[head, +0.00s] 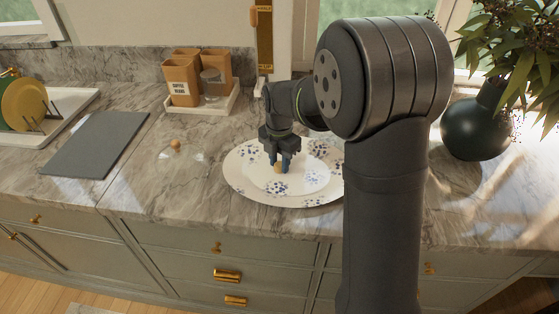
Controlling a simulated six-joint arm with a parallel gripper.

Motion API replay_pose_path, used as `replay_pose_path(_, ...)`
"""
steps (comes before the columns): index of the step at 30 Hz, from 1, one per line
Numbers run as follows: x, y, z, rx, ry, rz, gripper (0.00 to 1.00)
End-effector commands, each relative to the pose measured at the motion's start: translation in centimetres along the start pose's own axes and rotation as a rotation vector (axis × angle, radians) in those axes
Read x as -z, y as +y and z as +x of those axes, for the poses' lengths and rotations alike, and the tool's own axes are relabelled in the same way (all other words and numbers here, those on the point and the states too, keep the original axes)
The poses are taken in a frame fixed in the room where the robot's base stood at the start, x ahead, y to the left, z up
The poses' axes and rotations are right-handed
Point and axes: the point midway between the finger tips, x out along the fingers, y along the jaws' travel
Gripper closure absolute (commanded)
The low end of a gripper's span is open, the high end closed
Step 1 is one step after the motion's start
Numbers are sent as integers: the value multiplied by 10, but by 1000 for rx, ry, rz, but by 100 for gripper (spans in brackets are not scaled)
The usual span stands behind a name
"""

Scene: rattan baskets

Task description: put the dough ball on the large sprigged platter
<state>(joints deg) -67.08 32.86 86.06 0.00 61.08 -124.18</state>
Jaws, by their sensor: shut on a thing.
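The large sprigged platter (241,181) is a white oval with blue flower sprigs, lying on the counter in the middle of the head view. A plainer white oval area shows in its middle. My gripper (278,166) points down over the platter, its fingers shut on a small tan thing that looks like the dough ball (277,170). The fingers hide most of the ball. It is low over the platter's middle; I cannot tell whether it touches. My arm hides the platter's right edge.
A small brown knob or ball (175,144) sits on a clear patch left of the platter. A grey board (97,143), a dish rack (40,125) and a tray with wooden canisters (185,82) stand farther left and back. A dark plant vase (477,128) is at right.

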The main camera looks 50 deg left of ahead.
Motion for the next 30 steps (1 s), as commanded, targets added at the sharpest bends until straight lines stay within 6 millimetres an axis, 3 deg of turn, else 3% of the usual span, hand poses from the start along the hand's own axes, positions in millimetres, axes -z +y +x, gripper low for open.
replay_pose_path(8,0,0,2,0,0,0,77)
replay_pose_path(12,0,0,2,-1,0,0,48)
replay_pose_path(23,0,0,-2,-1,-1,0,48)
replay_pose_path(30,-1,0,-43,-4,-3,0,48)
